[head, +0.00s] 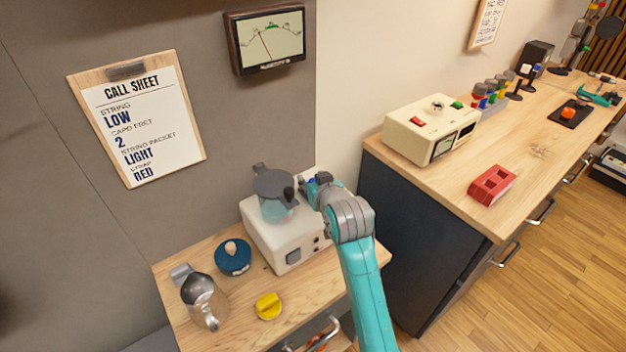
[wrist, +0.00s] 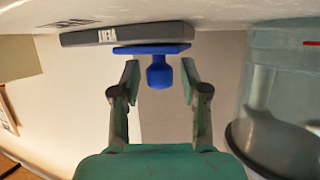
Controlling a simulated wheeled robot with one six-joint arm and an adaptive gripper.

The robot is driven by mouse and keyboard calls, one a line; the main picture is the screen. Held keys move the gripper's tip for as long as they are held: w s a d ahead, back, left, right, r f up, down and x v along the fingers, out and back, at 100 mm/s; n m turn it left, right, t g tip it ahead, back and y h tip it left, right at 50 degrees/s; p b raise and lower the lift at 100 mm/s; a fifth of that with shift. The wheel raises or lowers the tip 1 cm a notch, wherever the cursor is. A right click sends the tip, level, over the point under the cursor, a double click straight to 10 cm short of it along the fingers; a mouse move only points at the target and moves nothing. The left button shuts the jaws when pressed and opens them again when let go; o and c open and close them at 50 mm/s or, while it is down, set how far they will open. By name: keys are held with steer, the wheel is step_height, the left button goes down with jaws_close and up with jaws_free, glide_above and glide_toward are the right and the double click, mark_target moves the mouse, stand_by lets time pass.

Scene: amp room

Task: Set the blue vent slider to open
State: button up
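The blue vent slider (wrist: 158,72) is in the upper middle of the wrist view. It has a flat blue plate and a round knob that projects toward my gripper. It sits against a grey strip (wrist: 90,38) with pale lettering that I cannot read fully. My gripper (wrist: 160,78) is open, with one fingertip on each side of the knob and a visible gap on both sides. In the head view my gripper (head: 312,188) is at the right of the white appliance (head: 270,238), where my arm hides most of the slider area.
A clear jug with a grey lid (head: 275,190) stands on the appliance, close beside my gripper; it also shows in the wrist view (wrist: 280,85). A metal pitcher (head: 203,298), a blue round item (head: 233,257) and a yellow knob (head: 268,306) are on the wooden top.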

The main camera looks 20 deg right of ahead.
jaws_close()
steer(key=shift+w+d, duration=0.25)
steer(key=shift+d, duration=0.6)
steer(key=shift+w+d, duration=0.3)
steer(key=shift+d, duration=0.55)
steer(key=shift+w+d, duration=0.25)
steer(key=shift+d, duration=0.6)
steer(key=shift+o, duration=1.4)
jaws_free()
steer(key=shift+d, duration=0.15)
steer(key=v, duration=1.2)
